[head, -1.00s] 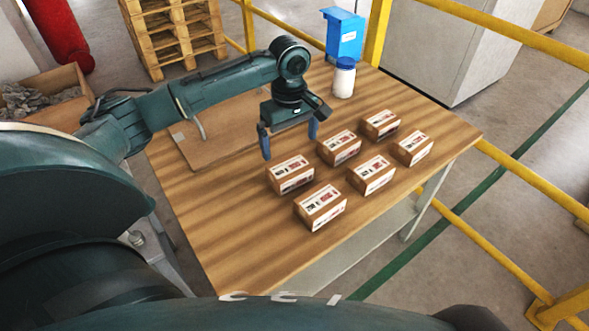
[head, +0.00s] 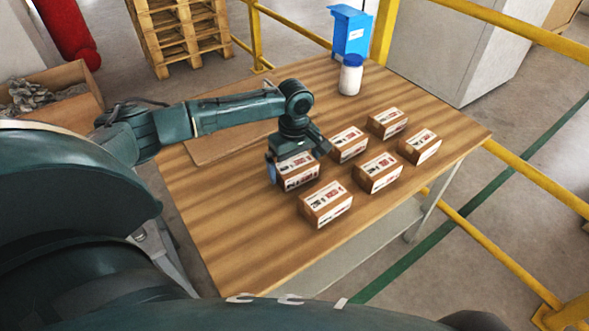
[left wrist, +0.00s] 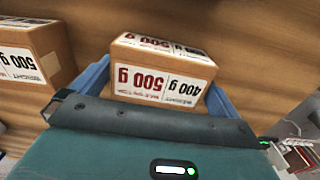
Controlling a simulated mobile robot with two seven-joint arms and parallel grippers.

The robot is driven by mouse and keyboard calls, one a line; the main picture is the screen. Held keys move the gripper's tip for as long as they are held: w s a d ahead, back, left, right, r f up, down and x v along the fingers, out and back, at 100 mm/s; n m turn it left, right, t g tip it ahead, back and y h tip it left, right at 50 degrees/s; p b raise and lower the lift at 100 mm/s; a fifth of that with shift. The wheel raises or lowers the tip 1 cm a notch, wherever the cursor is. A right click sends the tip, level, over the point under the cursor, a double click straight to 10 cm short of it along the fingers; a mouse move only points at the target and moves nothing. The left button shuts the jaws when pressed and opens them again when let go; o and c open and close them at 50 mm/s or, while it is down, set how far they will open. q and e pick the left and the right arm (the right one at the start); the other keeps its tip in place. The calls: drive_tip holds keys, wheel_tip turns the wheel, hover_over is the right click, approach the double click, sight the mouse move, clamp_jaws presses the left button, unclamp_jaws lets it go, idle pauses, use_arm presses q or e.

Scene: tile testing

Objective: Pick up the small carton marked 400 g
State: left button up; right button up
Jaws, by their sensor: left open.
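Several small brown cartons with white printed labels stand in two rows on the wooden table. The nearest-left carton of the back row (head: 299,176) is between the fingers of my left gripper (head: 296,163), which is open and partly hides it. In the left wrist view this carton (left wrist: 160,68) sits between the blue fingers (left wrist: 155,95); its label reads, upside down, "500 g" in red and "400 g" in black. Labels in the head view are too small to read. My right gripper is not in view.
The front-row carton (head: 325,205) stands close by, with others (head: 378,172) to the right. A white bottle with a blue lid (head: 350,76) and a blue box (head: 350,32) stand at the back. A flat board (head: 215,145) lies left. Yellow rails (head: 530,175) run beside the table (head: 235,235).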

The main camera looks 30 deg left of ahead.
use_arm(q)
drive_tip(key=shift+c, duration=0.2)
drive_tip(key=c, duration=0.9)
drive_tip(key=shift+c, duration=0.3)
drive_tip(key=shift+r, duration=0.1)
